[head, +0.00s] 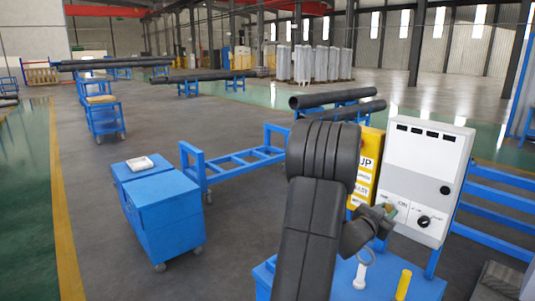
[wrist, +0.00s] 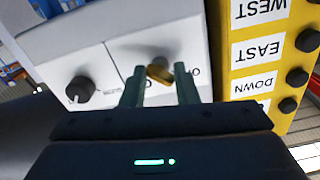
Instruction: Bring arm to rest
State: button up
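My gripper (head: 388,212) is in front of the white control box (head: 428,160), low on its face, with my dark arm rising from the bottom of the head view. In the wrist view my gripper (wrist: 159,88) has its two green fingers apart. A brass-coloured knob (wrist: 160,74) on the box face shows between the fingertips, with a gap visible beside it. Whether a finger touches it I cannot tell. A black rotary knob (head: 424,221) sits beside it on the box; it also shows in the wrist view (wrist: 81,89).
A yellow push-button box (head: 366,170) stands close beside the control box. Below, a blue surface (head: 428,287) carries a white part (head: 363,272) and a yellow cylinder (head: 403,284). A blue cabinet (head: 165,220) and a blue cart (head: 240,165) stand left. Floor between is clear.

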jog(key=m, duration=0.5)
jog(key=shift+s+a, duration=0.35)
jog(key=shift+a, duration=0.05)
jog(key=shift+r, duration=0.1)
